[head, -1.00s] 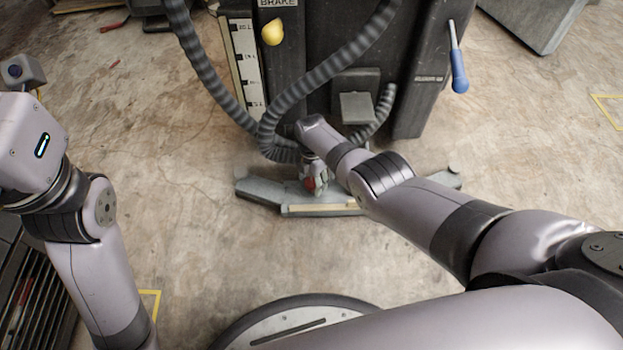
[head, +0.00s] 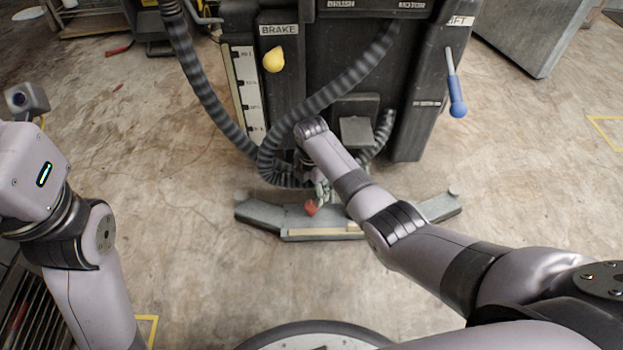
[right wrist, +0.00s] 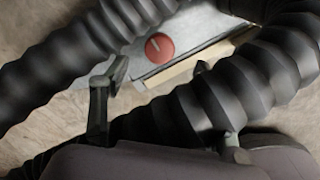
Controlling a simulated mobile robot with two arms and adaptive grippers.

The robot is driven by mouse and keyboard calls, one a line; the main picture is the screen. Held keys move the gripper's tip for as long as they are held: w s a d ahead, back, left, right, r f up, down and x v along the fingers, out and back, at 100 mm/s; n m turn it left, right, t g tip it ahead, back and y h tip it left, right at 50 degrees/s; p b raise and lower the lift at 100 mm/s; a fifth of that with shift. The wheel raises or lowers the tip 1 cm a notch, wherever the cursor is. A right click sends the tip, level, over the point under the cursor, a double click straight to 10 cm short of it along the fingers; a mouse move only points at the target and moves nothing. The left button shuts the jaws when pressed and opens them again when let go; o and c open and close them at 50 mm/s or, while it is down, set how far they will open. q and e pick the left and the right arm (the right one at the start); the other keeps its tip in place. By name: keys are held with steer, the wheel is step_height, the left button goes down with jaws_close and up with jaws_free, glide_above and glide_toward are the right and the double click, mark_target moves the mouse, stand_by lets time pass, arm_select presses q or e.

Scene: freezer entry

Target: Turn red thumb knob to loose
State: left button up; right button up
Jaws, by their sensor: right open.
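The red thumb knob (head: 311,208) sits on the grey floor squeegee bar (head: 262,213) low behind the black cleaning machine (head: 300,85). In the right wrist view the knob (right wrist: 159,47) is a round red disc with a pale line across its face. My right gripper (head: 322,188) is just above the knob in the head view, small and partly hidden by my arm. In the right wrist view its left finger (right wrist: 105,90) stands apart from the knob, and a hose covers part of the other finger. It is open and empty. My left gripper is not in view.
A ribbed grey hose (head: 205,85) loops close around my right gripper and crosses the wrist view (right wrist: 215,105). A yellow knob (head: 273,60) and a blue-handled lever (head: 457,95) are on the machine.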

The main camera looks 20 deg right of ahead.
steer(key=shift+r, duration=2.35)
